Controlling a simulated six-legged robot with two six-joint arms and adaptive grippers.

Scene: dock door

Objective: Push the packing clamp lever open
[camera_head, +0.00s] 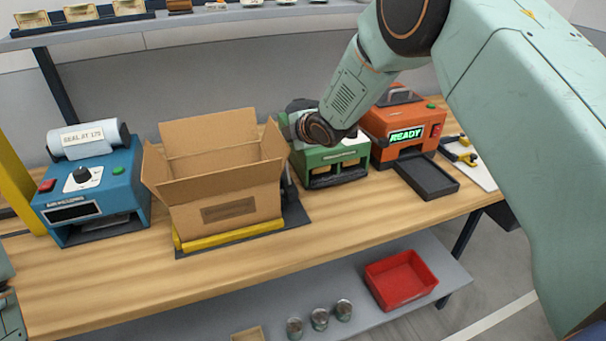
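An open cardboard box (228,190) stands on a dark base plate (297,216) with a yellow bar (230,236) along its front edge. This looks like the packing clamp station. Its lever cannot be clearly made out; some dark parts show between the box's right side and the green machine. My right arm reaches in from the upper right. Its wrist and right gripper (298,118) are above the green machine, just right of the box's back right flap. The fingers are mostly hidden, so their opening cannot be judged.
A blue machine with a white roll (92,185) stands left of the box. A red tray (400,280) and several cans are on the lower shelf. The bench front is clear.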

